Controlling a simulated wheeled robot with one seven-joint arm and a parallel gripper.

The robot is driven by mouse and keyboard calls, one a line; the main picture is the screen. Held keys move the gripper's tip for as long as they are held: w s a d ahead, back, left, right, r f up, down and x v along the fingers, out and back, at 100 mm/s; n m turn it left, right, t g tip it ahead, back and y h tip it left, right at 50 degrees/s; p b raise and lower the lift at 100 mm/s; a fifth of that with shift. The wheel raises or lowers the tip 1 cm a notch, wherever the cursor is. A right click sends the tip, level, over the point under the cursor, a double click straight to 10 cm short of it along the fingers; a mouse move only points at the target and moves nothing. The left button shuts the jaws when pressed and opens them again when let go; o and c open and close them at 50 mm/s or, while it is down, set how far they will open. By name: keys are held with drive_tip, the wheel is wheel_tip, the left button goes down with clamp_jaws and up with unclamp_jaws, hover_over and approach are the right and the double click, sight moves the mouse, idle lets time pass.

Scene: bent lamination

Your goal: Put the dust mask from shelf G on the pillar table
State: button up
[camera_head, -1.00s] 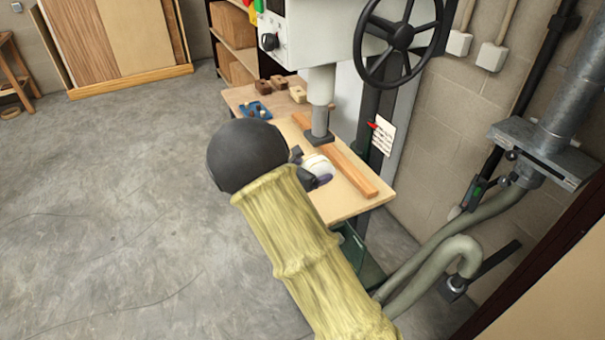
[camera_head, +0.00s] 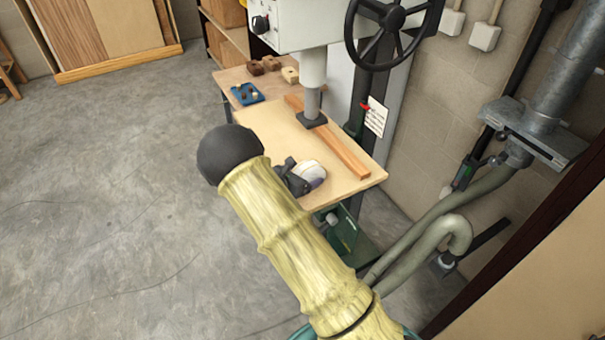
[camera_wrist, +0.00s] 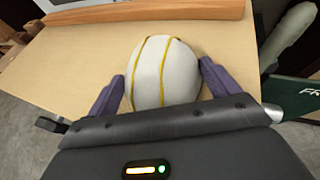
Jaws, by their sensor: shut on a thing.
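The dust mask (camera_wrist: 163,75) is a white cup with yellow straps. My gripper (camera_wrist: 163,90) is shut on it, with one purple finger on each side of the mask in the wrist view. In the head view the mask (camera_head: 312,170) shows at the front edge of the pillar table (camera_head: 268,128), beside my gripper (camera_head: 298,180). The mask is over or on the light wooden tabletop; I cannot tell whether it touches. My yellow-sleeved arm hides part of the table's front and the floor below.
A blue tray (camera_head: 247,94) and several wooden blocks (camera_head: 271,63) sit at the back. Bare tabletop lies left of the strip. A grey hose (camera_head: 440,215) runs at the right.

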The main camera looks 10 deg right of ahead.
drive_tip(key=shift+s+d+f, duration=0.1)
drive_tip(key=shift+s, duration=0.1)
drive_tip(key=o, duration=0.7)
drive_tip(key=shift+o, duration=0.2)
drive_tip(key=shift+w, duration=0.1)
drive_tip(key=b+v, duration=0.2)
drive_tip(key=v, duration=1)
drive_tip(key=shift+b, duration=0.3)
